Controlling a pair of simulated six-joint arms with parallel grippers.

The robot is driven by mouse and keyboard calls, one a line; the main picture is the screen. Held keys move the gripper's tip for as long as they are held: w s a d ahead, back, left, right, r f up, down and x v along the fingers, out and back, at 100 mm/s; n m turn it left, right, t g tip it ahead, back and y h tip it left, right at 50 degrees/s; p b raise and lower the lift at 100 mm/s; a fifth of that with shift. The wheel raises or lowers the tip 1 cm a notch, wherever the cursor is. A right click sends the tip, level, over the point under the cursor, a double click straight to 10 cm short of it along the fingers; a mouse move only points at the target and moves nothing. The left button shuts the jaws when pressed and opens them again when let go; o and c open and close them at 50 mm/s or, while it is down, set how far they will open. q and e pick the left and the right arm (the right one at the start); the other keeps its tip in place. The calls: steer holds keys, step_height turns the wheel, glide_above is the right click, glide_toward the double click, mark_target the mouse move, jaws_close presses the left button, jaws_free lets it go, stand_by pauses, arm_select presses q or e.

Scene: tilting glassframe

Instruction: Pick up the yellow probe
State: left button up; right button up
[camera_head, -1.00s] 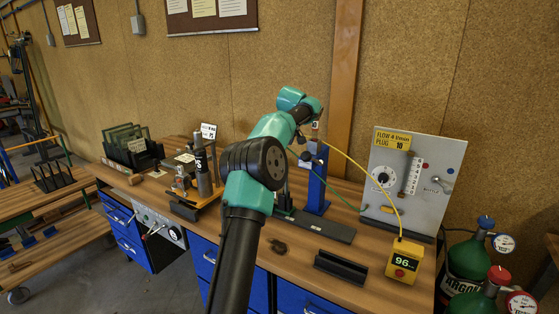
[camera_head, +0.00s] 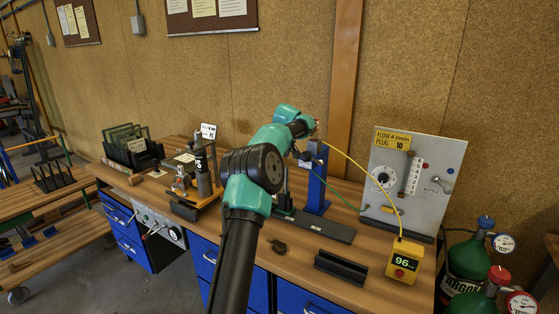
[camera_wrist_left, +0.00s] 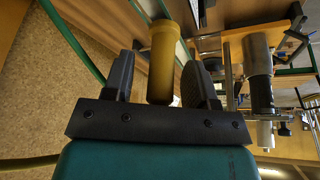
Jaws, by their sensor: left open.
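The yellow probe (camera_wrist_left: 161,65) is a thick cylinder in the left wrist view, standing between the two dark fingers of my left gripper (camera_wrist_left: 157,62). The gripper is open, with a gap visible on each side of the probe. In the head view my left gripper (camera_head: 312,125) is at the top of the blue post (camera_head: 317,180). The probe is mostly hidden there by my arm. A yellow cable (camera_head: 362,170) runs from that spot to the yellow meter box (camera_head: 404,262), which reads 96. My right gripper is not seen.
A grey flow panel (camera_head: 415,185) stands right of the post. A dark block (camera_head: 340,267) lies in front. A fixture with metal cylinders (camera_head: 203,180) and a rack of dark glass plates (camera_head: 130,145) stand to the left. Gas bottles (camera_head: 470,255) stand at the right.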

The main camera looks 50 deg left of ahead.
arm_select(q)
steer(key=shift+f, duration=0.1)
stand_by(0.4)
jaws_close()
stand_by(0.3)
